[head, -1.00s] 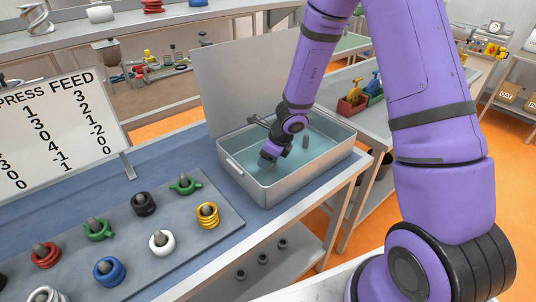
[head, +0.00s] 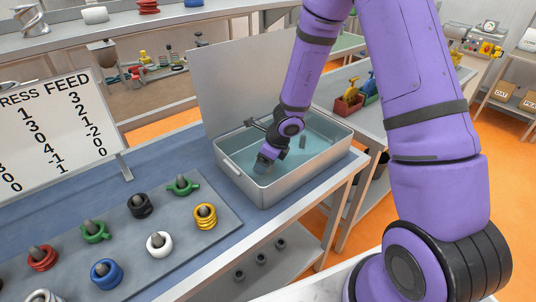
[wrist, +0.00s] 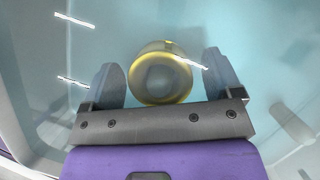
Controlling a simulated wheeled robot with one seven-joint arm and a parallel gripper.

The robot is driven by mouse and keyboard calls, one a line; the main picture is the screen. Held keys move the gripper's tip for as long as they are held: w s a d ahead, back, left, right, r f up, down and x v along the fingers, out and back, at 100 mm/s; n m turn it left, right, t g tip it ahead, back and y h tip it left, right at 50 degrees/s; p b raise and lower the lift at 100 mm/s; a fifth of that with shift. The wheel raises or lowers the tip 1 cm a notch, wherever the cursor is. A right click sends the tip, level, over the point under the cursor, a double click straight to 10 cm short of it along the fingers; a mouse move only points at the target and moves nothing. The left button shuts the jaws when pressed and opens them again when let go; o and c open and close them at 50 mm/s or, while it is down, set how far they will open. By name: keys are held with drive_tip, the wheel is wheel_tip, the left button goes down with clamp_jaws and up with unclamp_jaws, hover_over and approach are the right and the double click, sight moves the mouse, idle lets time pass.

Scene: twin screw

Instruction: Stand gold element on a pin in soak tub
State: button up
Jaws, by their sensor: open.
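In the wrist view a round piece with a thin gold rim and a grey middle (wrist: 162,75) stands between the two fingers of my gripper (wrist: 163,84). It looks like a gold element around a pin, seen from above; how far down it sits is hard to tell. The fingers are open, with a gap on each side of it. In the head view my gripper (head: 266,160) is low inside the soak tub (head: 268,196), near its left end, and hides the piece. Another grey pin (head: 303,142) stands farther right in the tub; it also shows in the wrist view (wrist: 290,122).
A grey board (head: 180,245) left of the tub holds coloured elements on pegs, including a gold one (head: 205,216), a white one (head: 160,244) and a blue one (head: 106,273). A raised lid (head: 240,85) stands behind the tub. A number sign (head: 60,125) stands at left.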

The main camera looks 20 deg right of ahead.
drive_tip(key=v, duration=1)
drive_tip(key=shift+d+r, duration=0.2)
drive_tip(key=shift+r, duration=0.1)
idle(1.3)
